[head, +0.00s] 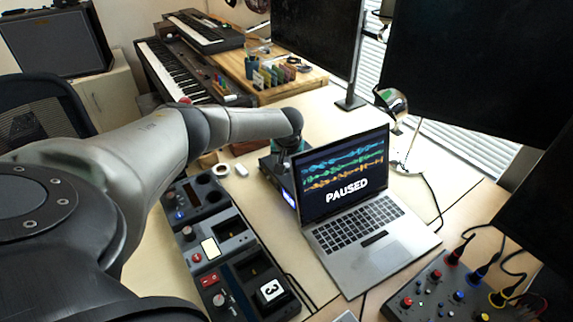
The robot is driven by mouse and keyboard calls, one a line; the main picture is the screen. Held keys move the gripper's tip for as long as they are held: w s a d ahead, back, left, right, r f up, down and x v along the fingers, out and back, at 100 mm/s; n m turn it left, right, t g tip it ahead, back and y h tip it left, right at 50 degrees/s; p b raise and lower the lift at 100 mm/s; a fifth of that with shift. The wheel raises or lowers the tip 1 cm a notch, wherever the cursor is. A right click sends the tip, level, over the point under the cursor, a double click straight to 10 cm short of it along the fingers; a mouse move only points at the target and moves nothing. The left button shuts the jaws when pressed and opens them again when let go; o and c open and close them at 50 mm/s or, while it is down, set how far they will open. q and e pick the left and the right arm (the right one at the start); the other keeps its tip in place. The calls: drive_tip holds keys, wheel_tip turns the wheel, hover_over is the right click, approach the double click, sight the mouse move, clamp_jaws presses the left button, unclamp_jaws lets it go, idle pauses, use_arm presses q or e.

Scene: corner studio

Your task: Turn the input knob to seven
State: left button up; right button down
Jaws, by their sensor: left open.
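My left arm comes in from the left, and my left gripper (290,150) points down just behind the left edge of the laptop (370,230). Below it is a dark box (274,168) with a lit blue display, partly covered by the laptop screen. The gripper is open, but its fingertips are small and partly hidden, and I cannot tell whether they touch the box. No knob marked as input can be read; one on the box may be hidden by the gripper. My right gripper is not in view.
The laptop screen reads PAUSED. Dark pedal units (205,215) with knobs and switches stand left of it. A control box (435,285) with coloured knobs and cables is at lower right. A chrome lamp (395,105) stands behind the laptop. Keyboards (180,70) are at the back.

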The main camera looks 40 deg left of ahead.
use_arm(q)
drive_tip(key=shift+c, duration=0.2)
clamp_jaws()
idle(0.4)
